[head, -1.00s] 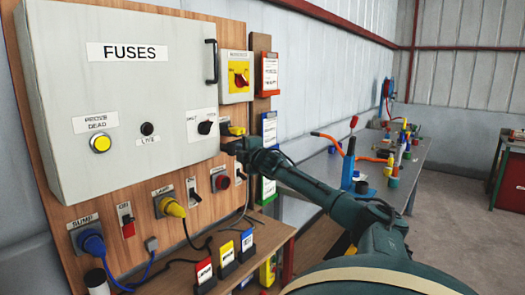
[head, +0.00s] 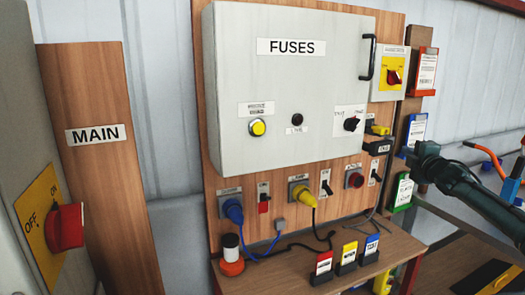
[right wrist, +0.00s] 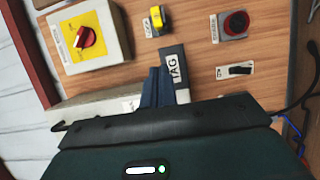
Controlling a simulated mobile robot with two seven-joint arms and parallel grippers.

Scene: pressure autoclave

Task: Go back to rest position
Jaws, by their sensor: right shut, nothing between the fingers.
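My right gripper (head: 412,160) is shut and empty, just right of the fuse panel's lower right edge. In the right wrist view its dark fingers (right wrist: 158,88) are together beside a black block marked TAG (right wrist: 174,68). That block also shows in the head view (head: 378,147), below a yellow plug-like piece (head: 378,130). I cannot tell whether the fingertips touch the block. My right arm reaches in from the right edge. My left gripper is in neither view.
The grey FUSES cabinet (head: 290,95) is shut on its wooden board. A MAIN board (head: 96,170) and a red rotary switch (head: 66,227) stand at left. A shelf (head: 280,272) below carries red, yellow and blue tags. A blue and orange tool (head: 508,180) shows at right.

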